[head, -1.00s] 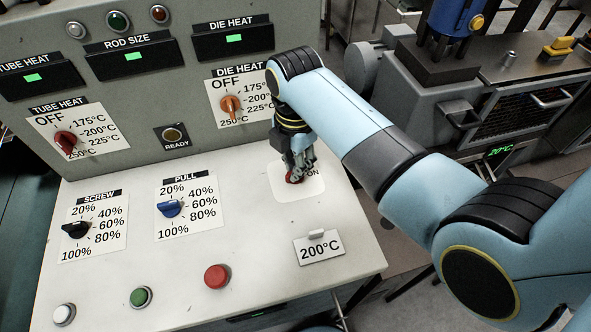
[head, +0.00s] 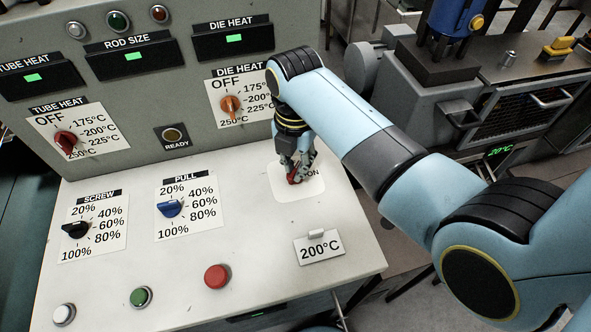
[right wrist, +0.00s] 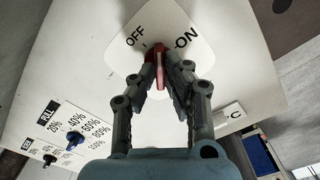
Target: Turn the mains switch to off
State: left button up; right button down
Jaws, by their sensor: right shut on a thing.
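The mains switch is a red knob (head: 294,177) on a white plate (head: 312,188) at the right of the sloping desk panel. In the head view the fingers partly cover it. My right gripper (head: 297,174) is above the plate with its fingers closed around the knob. In the right wrist view the knob (right wrist: 159,68) stands between the two fingertips (right wrist: 160,77), with the OFF mark (right wrist: 136,37) to its upper left and the ON mark (right wrist: 186,40) to its upper right. The knob's upper end lies between the two marks. My left gripper is not in view.
A 200°C card (head: 320,248) stands below the plate. The orange die heat knob (head: 230,105) is on the upright panel, left of my right arm. The blue pull knob (head: 171,208) and red button (head: 217,276) are farther left, with bare desk between.

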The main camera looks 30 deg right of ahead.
jog(key=shift+n, duration=3.3)
jog(key=c, duration=1.8)
grip_release()
jog(key=shift+n, duration=0.4)
jog(key=shift+c, duration=0.2)
jog(key=o, duration=0.6)
jog(key=shift+c, duration=0.2)
